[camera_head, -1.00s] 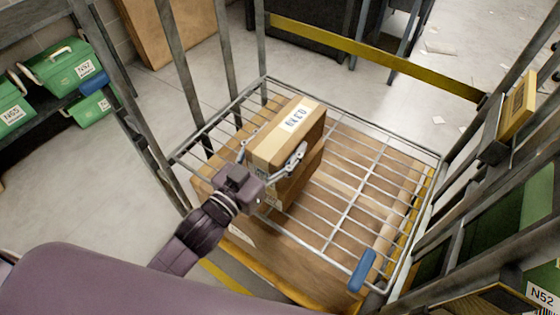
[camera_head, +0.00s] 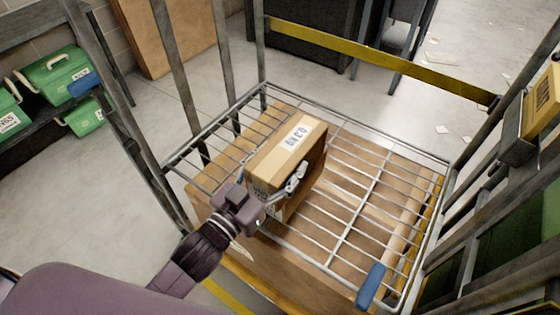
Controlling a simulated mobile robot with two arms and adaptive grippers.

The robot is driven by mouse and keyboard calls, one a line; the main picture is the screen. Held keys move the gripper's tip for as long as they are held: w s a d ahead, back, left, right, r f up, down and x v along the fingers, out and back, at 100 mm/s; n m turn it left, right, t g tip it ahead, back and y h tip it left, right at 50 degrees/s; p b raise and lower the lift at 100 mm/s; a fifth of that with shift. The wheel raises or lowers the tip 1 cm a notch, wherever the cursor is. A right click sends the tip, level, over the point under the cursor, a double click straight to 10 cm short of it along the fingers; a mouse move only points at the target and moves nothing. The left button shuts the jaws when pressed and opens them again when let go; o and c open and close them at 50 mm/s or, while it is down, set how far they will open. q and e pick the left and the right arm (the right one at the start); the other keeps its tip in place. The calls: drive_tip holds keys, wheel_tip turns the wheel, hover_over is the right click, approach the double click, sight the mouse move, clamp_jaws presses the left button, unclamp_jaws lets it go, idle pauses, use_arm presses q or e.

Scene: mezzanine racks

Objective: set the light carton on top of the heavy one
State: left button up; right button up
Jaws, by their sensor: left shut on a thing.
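My left gripper (camera_head: 268,180) is shut on a brown carton (camera_head: 275,158), with one finger on each side of it. This carton has a pale tape strip and a white printed label on top. A second brown carton (camera_head: 309,191) shows directly beneath it, on the wire shelf. The held carton lines up closely with the lower one. I cannot tell whether they touch or a thin gap remains. The gripper and the upper carton hide much of the lower carton. My right gripper is not in view.
The wire shelf (camera_head: 345,235) has grey uprights, a blue clip (camera_head: 370,286) at its front right and free room on its right half. Large brown boxes lie beneath it. A yellow bar (camera_head: 380,62) crosses behind. Green bins (camera_head: 55,72) stand at left.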

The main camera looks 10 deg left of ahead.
use_arm(q)
drive_tip(key=shift+f, duration=0.1)
drive_tip(key=o, duration=1.4)
drive_tip(key=shift+f, duration=0.1)
drive_tip(key=shift+s, duration=0.1)
drive_tip(key=v, duration=1.1)
drive_tip(key=shift+s+a+p, duration=0.2)
drive_tip(key=shift+s+p, duration=0.1)
drive_tip(key=shift+p, duration=0.05)
